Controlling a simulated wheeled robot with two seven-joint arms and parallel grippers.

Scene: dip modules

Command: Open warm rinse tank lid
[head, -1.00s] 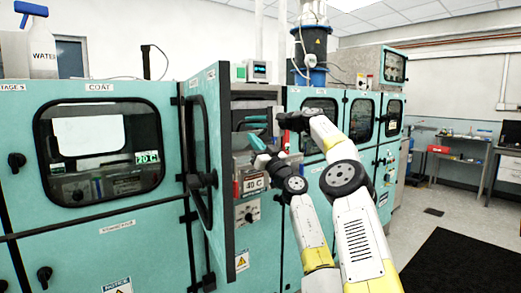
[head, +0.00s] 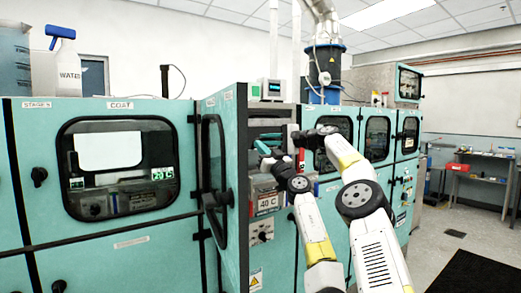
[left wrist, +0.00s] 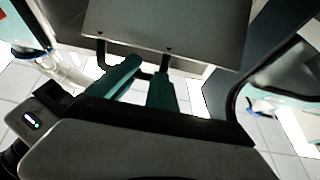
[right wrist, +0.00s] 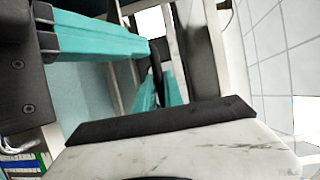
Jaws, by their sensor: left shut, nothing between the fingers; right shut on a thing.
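The cabinet bay with the 40 C display (head: 268,202) has its front door (head: 222,160) swung open. A grey panel, apparently the tank lid, shows in the left wrist view (left wrist: 170,25) with a black bar handle (left wrist: 133,62) along its edge. My right gripper (head: 262,136) reaches into the bay from the right and is shut on a black handle (right wrist: 155,72). My left gripper (head: 263,148) is just below it, shut and empty, with its teal fingers close to the handle. The tank's inside is hidden in the head view.
The open door stands close left of both grippers. The closed COAT cabinet (head: 118,170) is left of it, with a spray bottle (head: 62,65) on top. More closed cabinets (head: 377,137) stand right.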

